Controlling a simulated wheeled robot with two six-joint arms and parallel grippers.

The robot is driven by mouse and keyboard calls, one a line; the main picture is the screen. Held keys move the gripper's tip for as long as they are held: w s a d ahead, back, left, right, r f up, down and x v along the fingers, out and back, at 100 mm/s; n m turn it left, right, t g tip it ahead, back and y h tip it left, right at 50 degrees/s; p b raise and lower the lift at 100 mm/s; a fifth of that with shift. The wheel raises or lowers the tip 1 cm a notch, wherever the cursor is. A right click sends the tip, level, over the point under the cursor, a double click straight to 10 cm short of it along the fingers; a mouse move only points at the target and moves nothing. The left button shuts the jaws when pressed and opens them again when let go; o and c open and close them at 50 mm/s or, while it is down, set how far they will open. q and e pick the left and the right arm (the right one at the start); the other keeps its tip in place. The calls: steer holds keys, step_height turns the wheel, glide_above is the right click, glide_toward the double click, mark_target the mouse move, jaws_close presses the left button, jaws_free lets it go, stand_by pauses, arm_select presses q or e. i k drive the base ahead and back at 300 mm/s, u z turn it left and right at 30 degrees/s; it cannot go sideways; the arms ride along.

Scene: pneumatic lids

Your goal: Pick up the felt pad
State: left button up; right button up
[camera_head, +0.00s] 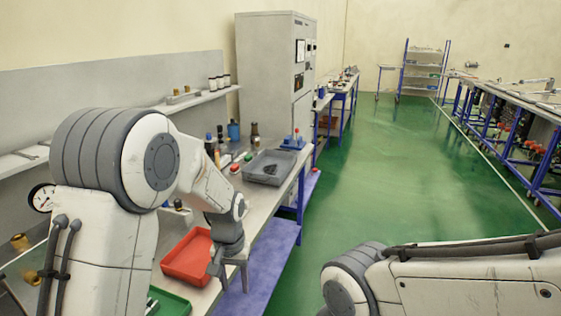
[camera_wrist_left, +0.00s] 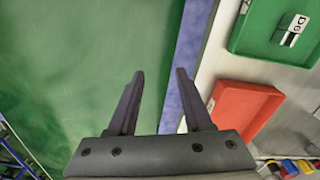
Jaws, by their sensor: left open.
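I cannot clearly make out a felt pad in either view. A small dark item (camera_head: 271,169) lies in the grey tray (camera_head: 257,178) on the bench, too small to identify. My left gripper (camera_head: 233,284) is open and empty, pointing down beside the bench's front edge, right of the red tray (camera_head: 184,264). In the left wrist view its fingers (camera_wrist_left: 160,74) are apart over the green floor and the blue shelf edge. My right arm shows at the lower right, but its gripper is out of view.
A green tray (camera_wrist_left: 234,42) holds a dark green item with a white label (camera_wrist_left: 293,30); the red tray (camera_wrist_left: 219,92) lies beside it. Bottles and coloured parts stand behind the grey tray. A tall grey cabinet (camera_head: 268,65) stands beyond. The green floor (camera_head: 400,180) is clear.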

mark_target(249, 158)
steer(key=z, duration=0.7)
steer(key=i, duration=5.4)
steer(key=u, duration=3.2)
steer(key=i, duration=0.55)
steer(key=z, duration=0.1)
